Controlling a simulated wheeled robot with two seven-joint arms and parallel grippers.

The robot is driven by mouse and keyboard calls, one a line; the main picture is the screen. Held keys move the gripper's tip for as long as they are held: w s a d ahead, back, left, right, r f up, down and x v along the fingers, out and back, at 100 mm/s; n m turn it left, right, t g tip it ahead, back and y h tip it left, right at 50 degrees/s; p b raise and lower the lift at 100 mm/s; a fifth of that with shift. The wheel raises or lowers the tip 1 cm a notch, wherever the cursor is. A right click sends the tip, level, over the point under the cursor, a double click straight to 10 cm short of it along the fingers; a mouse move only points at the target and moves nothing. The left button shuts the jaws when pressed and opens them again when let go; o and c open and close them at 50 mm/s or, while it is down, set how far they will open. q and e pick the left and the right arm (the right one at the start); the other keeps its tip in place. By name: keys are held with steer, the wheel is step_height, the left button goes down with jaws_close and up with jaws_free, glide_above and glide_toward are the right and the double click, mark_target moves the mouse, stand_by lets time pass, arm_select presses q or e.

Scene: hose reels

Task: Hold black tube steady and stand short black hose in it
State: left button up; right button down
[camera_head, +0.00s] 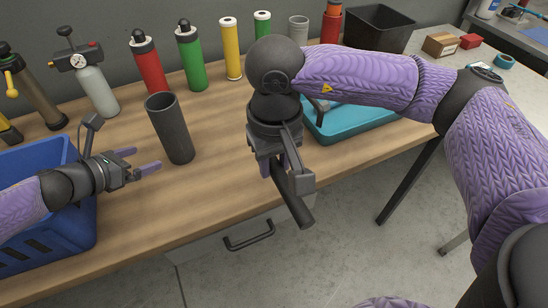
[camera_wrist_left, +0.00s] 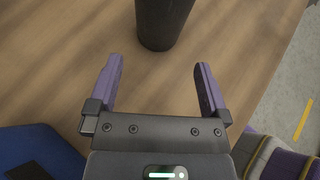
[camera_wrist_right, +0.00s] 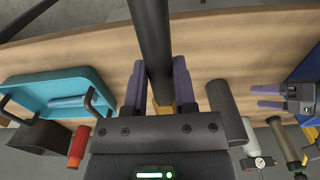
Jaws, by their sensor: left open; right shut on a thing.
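The black tube (camera_head: 170,128) stands upright and open-topped on the wooden table, and its lower part shows in the left wrist view (camera_wrist_left: 163,24). My left gripper (camera_head: 142,159) is open just left of the tube's base, fingers pointing toward it, apart from it. My right gripper (camera_head: 284,165) is shut on the short black hose (camera_head: 298,203), right of the tube and near the table's front edge. The hose is tilted, its lower end toward the front; it also shows between the fingers in the right wrist view (camera_wrist_right: 152,35). Its upper end is hidden.
A blue crate (camera_head: 55,235) sits at the left front. A teal tray (camera_head: 345,128) lies to the right, partly behind my right arm. Several coloured cylinders, including a green one (camera_head: 190,58), line the back. A black bin (camera_head: 380,28) stands at the back right.

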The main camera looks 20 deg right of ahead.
mark_target(166, 150)
arm_select(q)
steer(key=shift+w+d+f, duration=0.1)
steer(key=shift+w+f, duration=0.05)
steer(key=shift+f, duration=0.1)
arm_select(e)
steer(key=shift+w+f, duration=0.1)
steer(key=shift+f, duration=0.2)
arm_select(q)
steer(key=b+x, duration=0.9)
steer(key=b, duration=0.1)
steer(key=shift+f, duration=0.15)
steer(key=shift+w+d+b, duration=0.1)
steer(key=shift+d+b, duration=0.1)
steer(key=shift+b, duration=0.1)
arm_select(e)
steer(key=shift+g, duration=0.3)
step_height(166, 150, down, 11)
steer(key=shift+f, duration=0.2)
arm_select(q)
steer(key=shift+r, duration=0.2)
